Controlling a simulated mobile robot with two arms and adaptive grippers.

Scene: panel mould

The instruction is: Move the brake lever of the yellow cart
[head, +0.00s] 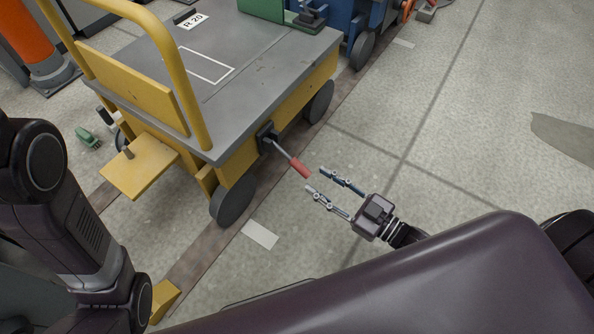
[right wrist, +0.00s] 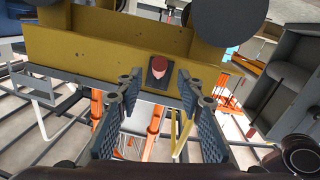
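The yellow cart (head: 265,110) with a grey deck stands at the upper left of the head view. Its brake lever (head: 290,161) is a metal rod with a red grip, sticking out from a dark bracket on the cart's side. My right gripper (head: 316,180) is open, with its two fingers pointing at the red grip and just short of it. In the right wrist view the red grip (right wrist: 159,68) shows end-on, beyond the open fingertips (right wrist: 158,85) and against the cart's yellow side. Nothing is between the fingers. My left gripper does not show.
A yellow handle rail (head: 178,65) rises at the cart's near end, above a yellow step plate (head: 138,165). A blue cart (head: 340,18) stands behind. A small green object (head: 88,138) lies on the floor at left. The floor to the right is clear.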

